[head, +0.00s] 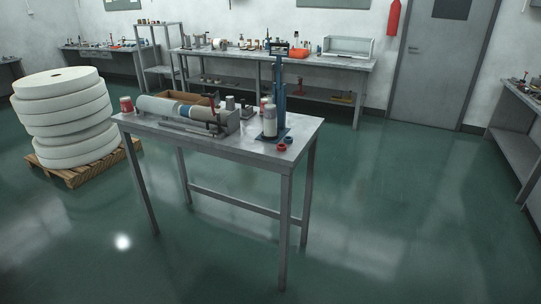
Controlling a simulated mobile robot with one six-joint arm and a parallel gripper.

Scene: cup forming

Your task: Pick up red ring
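A small red ring (282,147) lies on the grey metal table (225,164), near its front right edge. A second small ring-like piece (289,140) lies just behind it to the right; its colour is hard to make out at this size. Both are beside the blue base of an upright press (280,92). My gripper is not in this view, and nothing is seen touching the red ring.
The table also holds a forming machine with a pale roller (157,105), a brown open box (186,100), a red can (126,104) and several small cylinders. Stacked white rolls (62,117) stand on a pallet at the left. The green floor in front is clear.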

